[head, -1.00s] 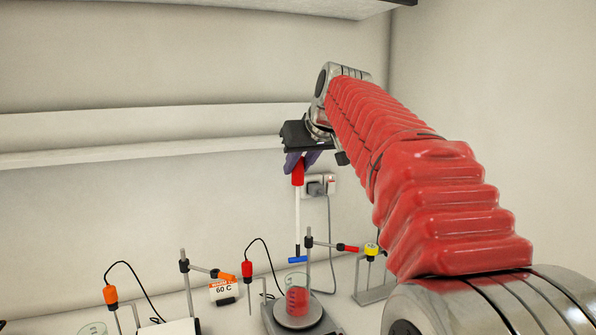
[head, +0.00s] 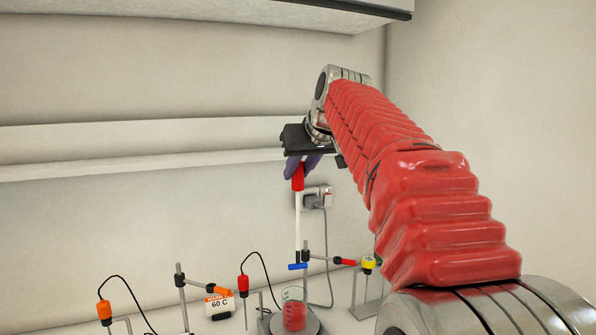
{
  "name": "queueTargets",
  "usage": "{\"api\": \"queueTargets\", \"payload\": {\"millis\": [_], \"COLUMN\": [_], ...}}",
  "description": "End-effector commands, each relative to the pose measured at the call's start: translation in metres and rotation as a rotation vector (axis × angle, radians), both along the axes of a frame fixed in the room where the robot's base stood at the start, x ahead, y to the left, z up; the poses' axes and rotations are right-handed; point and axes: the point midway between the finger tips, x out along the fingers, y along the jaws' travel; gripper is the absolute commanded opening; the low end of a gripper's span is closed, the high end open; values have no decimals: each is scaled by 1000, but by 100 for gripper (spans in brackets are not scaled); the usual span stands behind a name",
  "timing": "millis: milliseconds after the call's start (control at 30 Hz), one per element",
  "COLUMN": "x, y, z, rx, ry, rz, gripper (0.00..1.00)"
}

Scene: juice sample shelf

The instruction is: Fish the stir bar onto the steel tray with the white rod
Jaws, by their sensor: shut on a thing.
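My gripper (head: 303,163) has purple fingers and is shut on the red handle (head: 297,178) of the white rod (head: 297,222). The rod hangs upright. The blue stir bar (head: 298,266) is crosswise at its lower end, seemingly clinging to the tip. In the picture the stir bar is just above a beaker with red juice (head: 294,315), apart from it. I cannot tell the exact depth between them. The steel tray is not in view.
Stands with clamps and red or orange probes (head: 243,282) crowd the bench. A 60 C sign (head: 218,304) is left of the beaker. A yellow-topped probe (head: 368,263) is at right. A wall socket with a plug (head: 316,198) is behind the rod.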

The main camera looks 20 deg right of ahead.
Motion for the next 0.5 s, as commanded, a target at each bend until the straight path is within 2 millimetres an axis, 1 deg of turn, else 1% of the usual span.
{"api": "queueTargets", "payload": {"millis": [167,267,367,400,467,500], "x": [-7,-15,-27,-32,-41,-48], "y": [-34,-64,-101,-116,-138,-152], "z": [0,0,-1,-1,-1,-1], "rx": [0,1,0,1,1,2], "ry": [0,0,2,2,3,2], "rz": [-45,-86,-135,-154,-185,-204], "gripper": [0,0,0,0,0,0]}}
